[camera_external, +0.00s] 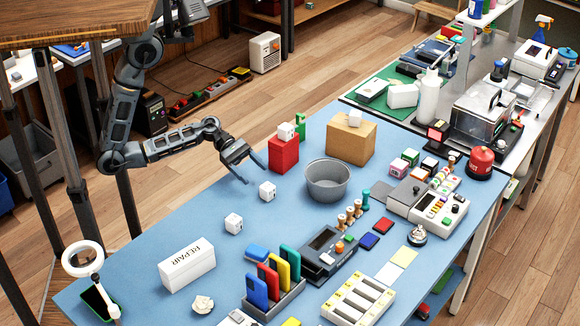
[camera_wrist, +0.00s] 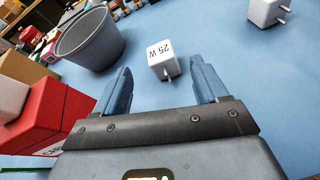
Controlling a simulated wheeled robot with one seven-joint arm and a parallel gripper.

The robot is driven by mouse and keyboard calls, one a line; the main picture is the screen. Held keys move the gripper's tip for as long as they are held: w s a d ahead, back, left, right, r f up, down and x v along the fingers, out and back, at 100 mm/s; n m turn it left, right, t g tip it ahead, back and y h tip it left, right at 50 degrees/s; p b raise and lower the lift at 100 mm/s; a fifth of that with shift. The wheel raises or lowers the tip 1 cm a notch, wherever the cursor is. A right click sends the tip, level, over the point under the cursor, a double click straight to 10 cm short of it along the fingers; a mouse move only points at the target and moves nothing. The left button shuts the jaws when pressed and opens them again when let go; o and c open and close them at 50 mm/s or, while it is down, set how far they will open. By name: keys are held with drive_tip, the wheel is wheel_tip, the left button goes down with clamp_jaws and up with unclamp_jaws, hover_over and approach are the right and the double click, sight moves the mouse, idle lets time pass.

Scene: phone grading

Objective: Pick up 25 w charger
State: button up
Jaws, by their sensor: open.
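The 25 W charger (camera_wrist: 163,59) is a small white cube with "25 W" printed on one face and prongs at its side. In the wrist view it lies on the blue table just beyond my open fingertips, roughly centred between them. In the external view a white cube (camera_external: 267,191) lies just in front of my gripper (camera_external: 252,172), apart from it; its print is too small to read there. My gripper (camera_wrist: 162,80) is open and empty, with one blue-grey finger on each side.
A second white charger (camera_wrist: 266,11) lies farther off, also near the table's middle (camera_external: 234,223). A grey bucket (camera_external: 327,181) stands to the right. A red box (camera_external: 284,154) with a white cube (camera_external: 286,131) on top stands behind. A white REPAIR box (camera_external: 187,265) lies at the front left.

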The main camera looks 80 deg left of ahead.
sight(267, 188)
drive_tip(key=n, duration=0.2)
drive_tip(key=shift+s+d+f+n, duration=0.1)
drive_tip(key=shift+f+n, duration=0.2)
drive_tip(key=shift+f, duration=0.1)
drive_tip(key=shift+a+f+x, duration=0.1)
drive_tip(key=shift+f+x, duration=0.05)
drive_tip(key=shift+x, duration=1.15)
drive_tip(key=shift+a+f+x, duration=0.1)
drive_tip(key=shift+x, duration=1.2)
drive_tip(key=shift+a+f+x, duration=0.1)
drive_tip(key=shift+f+x, duration=0.05)
drive_tip(key=shift+x, duration=1.1)
drive_tip(key=shift+c, duration=0.3)
drive_tip(key=c, duration=1)
drive_tip(key=shift+r, duration=0.1)
